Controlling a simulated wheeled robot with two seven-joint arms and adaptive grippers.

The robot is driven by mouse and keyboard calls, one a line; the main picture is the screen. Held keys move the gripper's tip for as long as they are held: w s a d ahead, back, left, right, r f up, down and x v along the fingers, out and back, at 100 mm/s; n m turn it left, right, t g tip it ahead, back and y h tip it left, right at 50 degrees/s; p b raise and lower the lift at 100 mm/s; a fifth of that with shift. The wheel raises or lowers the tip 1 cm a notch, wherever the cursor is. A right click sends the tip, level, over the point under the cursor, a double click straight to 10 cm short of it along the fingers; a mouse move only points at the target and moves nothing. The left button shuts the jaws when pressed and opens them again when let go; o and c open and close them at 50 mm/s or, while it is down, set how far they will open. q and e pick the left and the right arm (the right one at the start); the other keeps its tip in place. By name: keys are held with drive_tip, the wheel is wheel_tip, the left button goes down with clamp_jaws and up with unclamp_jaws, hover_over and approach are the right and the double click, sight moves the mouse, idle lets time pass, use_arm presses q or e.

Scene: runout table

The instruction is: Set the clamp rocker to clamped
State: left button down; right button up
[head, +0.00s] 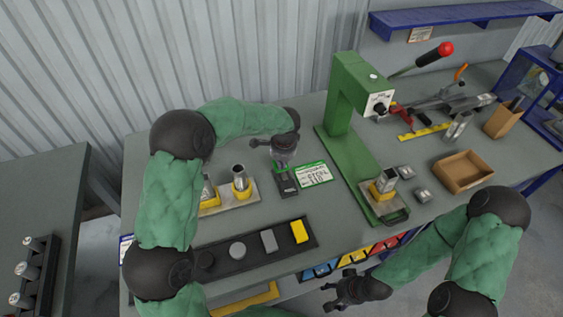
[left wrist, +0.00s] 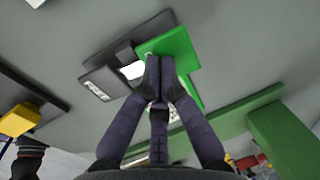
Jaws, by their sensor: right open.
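The clamp rocker (head: 288,188) is a small dark unit on the table left of the green-framed card. In the left wrist view the dark unit (left wrist: 105,78) carries a white label that seems to read FREE; which side is pressed I cannot tell. My left gripper (head: 284,158) hangs above the rocker's far end and hides part of it. In the left wrist view its fingertips (left wrist: 160,78) are together with nothing visible between them, in front of the card's edge; contact is unclear. My right gripper (head: 343,292) is open and empty near the table's front edge.
The green-framed card (head: 313,175) lies right of the rocker. A green press (head: 345,100) stands further right with a metal part in its yellow holder (head: 383,188). A part holder (head: 240,195) sits left. A black tray (head: 265,245) lies in front; a wooden box (head: 463,171) is right.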

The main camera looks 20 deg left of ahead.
use_arm(q)
drive_tip(key=shift+w+a+f+g+h+p, duration=0.15)
drive_tip(key=shift+g+h+p, duration=0.3)
drive_tip(key=shift+p, duration=1)
drive_tip(key=shift+w+a+r+g+h+p, duration=0.2)
drive_tip(key=shift+g+p, duration=0.35)
drive_tip(key=shift+p, duration=0.9)
drive_tip(key=shift+w+f+g+h+p, duration=0.25)
drive_tip(key=shift+f+g+h+p, duration=0.1)
drive_tip(key=shift+f+g+p, duration=0.2)
drive_tip(key=shift+w+a+f, duration=0.1)
drive_tip(key=shift+a+f, duration=0.05)
drive_tip(key=shift+f, duration=0.1)
drive_tip(key=shift+r, duration=0.35)
drive_tip(key=r, duration=0.1)
drive_tip(key=r+p, duration=0.2)
drive_tip(key=r, duration=0.1)
drive_tip(key=shift+w+a, duration=0.15)
drive_tip(key=shift+w, duration=0.15)
drive_tip(key=shift+w+a+r, duration=0.3)
drive_tip(key=shift+w+r, duration=0.1)
drive_tip(key=shift+r, duration=0.2)
wheel_tip(320, 180, up, 8)
drive_tip(key=shift+w+a, duration=0.3)
drive_tip(key=shift+w, duration=0.15)
